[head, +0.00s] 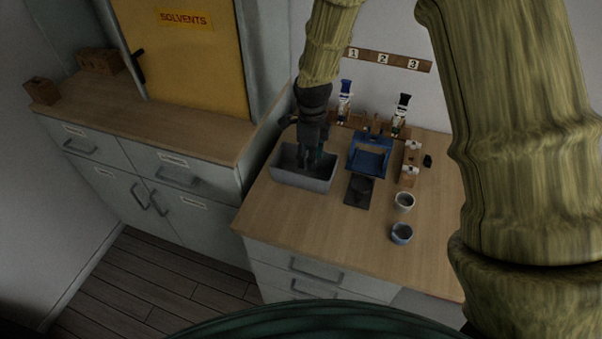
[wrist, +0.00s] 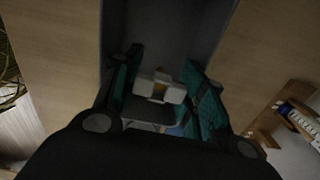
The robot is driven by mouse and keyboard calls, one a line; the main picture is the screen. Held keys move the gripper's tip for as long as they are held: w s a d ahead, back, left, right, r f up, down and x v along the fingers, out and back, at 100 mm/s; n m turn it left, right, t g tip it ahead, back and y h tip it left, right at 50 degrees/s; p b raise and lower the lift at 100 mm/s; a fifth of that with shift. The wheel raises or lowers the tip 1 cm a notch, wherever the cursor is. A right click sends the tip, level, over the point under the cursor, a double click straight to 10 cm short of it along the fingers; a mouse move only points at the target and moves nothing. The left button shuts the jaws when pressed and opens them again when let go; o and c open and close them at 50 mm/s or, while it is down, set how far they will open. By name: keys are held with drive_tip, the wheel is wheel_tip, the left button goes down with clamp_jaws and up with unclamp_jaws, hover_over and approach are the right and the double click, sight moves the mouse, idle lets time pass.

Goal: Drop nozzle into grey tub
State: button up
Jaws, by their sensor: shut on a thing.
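The grey tub (head: 303,181) stands at the left end of the wooden worktop. My gripper (head: 309,160) points down over it, its fingers within the outline of the tub's opening. In the wrist view my gripper (wrist: 165,88) has its green-padded fingers closed on a small pale piece with a brownish middle, which I take to be the nozzle (wrist: 160,86). The grey tub (wrist: 165,28) shows behind the fingers there. The nozzle is hidden by the gripper in the head view. I cannot tell whether it touches the tub's floor.
Two nutcracker figures (head: 345,102) (head: 401,115) stand at the back. The worktop's front (head: 330,235) is clear.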

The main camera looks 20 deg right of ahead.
drive_tip(key=shift+f, duration=0.35)
drive_tip(key=o, duration=0.8)
drive_tip(key=shift+w, duration=0.1)
drive_tip(key=shift+r, duration=6)
